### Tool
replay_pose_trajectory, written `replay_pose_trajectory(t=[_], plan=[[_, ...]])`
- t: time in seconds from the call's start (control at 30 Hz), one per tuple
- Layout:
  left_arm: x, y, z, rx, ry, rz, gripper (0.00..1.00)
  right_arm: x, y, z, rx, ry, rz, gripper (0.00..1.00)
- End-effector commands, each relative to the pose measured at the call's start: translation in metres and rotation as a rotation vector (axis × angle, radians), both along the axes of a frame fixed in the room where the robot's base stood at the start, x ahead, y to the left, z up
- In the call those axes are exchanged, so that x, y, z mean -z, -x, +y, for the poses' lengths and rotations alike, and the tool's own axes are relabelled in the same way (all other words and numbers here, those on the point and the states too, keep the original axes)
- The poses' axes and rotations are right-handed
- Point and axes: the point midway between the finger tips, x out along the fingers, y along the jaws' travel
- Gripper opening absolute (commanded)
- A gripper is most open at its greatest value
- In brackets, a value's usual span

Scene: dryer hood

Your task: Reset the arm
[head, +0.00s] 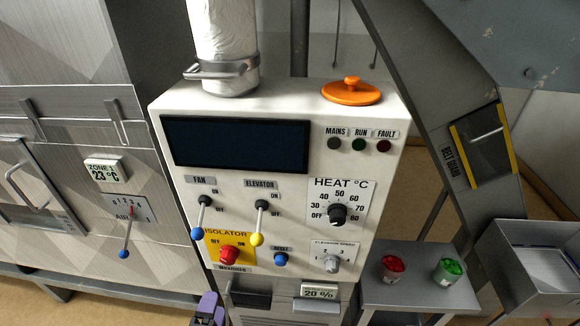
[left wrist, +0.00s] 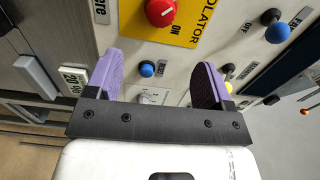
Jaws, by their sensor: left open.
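My left gripper (head: 208,308) shows at the bottom edge of the head view, below the control panel (head: 150,112), with purple finger pads. In the left wrist view, the left gripper (left wrist: 156,80) is open, its two purple fingers apart with nothing held between them. The blue reset button (left wrist: 146,69) and part of the elevator speed dial (left wrist: 152,97) show behind the gap. The red isolator knob (left wrist: 160,12) on its yellow plate is beyond the fingers. My right gripper is in neither view.
The panel carries the fan lever (head: 202,215), elevator lever (head: 259,222) and heat knob (head: 337,213), all sticking out. An orange lid (head: 351,92) sits on top. At right are a small shelf (head: 410,291) with red and green containers and a grey bin (head: 545,285).

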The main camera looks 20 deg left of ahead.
Motion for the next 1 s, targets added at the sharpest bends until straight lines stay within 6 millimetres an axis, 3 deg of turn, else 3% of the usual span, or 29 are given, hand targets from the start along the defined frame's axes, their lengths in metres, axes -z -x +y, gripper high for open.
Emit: replay_pose_trajectory(t=[0.17, 0.27, 0.4, 0.5, 0.7, 0.87, 1.0], plan=[[0.001, 0.000, 0.001, -0.005, 0.037, -0.007, 0.75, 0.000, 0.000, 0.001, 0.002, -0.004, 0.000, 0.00], [0.010, 0.005, 0.014, -0.092, 0.143, 0.021, 0.75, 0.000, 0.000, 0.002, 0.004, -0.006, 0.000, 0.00], [0.037, 0.021, 0.034, -0.298, 0.445, 0.101, 0.75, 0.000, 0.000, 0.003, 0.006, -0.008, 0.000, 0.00], [0.055, 0.040, 0.034, -0.447, 0.709, 0.182, 0.75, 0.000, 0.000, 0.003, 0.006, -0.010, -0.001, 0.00], [0.076, 0.079, 0.000, -0.630, 1.097, 0.405, 0.75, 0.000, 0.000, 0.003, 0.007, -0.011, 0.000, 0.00], [0.079, 0.118, -0.040, -0.672, 1.267, 0.637, 0.75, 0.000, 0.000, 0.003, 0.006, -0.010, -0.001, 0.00], [0.071, 0.155, -0.075, -0.596, 1.337, 0.804, 0.75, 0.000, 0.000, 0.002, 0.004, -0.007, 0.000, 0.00]])
